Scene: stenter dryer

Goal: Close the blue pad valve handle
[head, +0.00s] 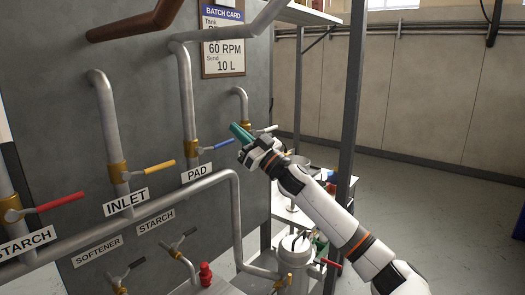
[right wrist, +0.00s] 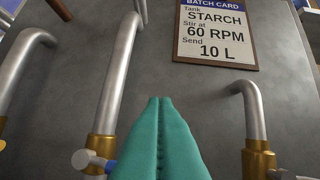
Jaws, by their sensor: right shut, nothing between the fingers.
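The blue pad valve handle (head: 223,144) sticks out to the right from its brass valve (head: 191,146), across the vertical pipe and above the PAD label (head: 197,173). In the right wrist view a bit of the blue handle (right wrist: 111,167) shows at lower left; the teal fingers hide the rest. My right gripper (head: 236,128) has its teal fingers shut together and empty. In the head view it appears above and right of the blue handle's end; contact cannot be told. The closed fingertips (right wrist: 160,99) point at the grey panel in the right wrist view. My left gripper is out of view.
A white-handled valve (head: 266,129) is close to the right of my gripper. A yellow handle (head: 160,166) and a red handle (head: 60,202) are to the left. The batch card (head: 223,48) hangs above. A dark rack post (head: 350,95) stands behind my right arm.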

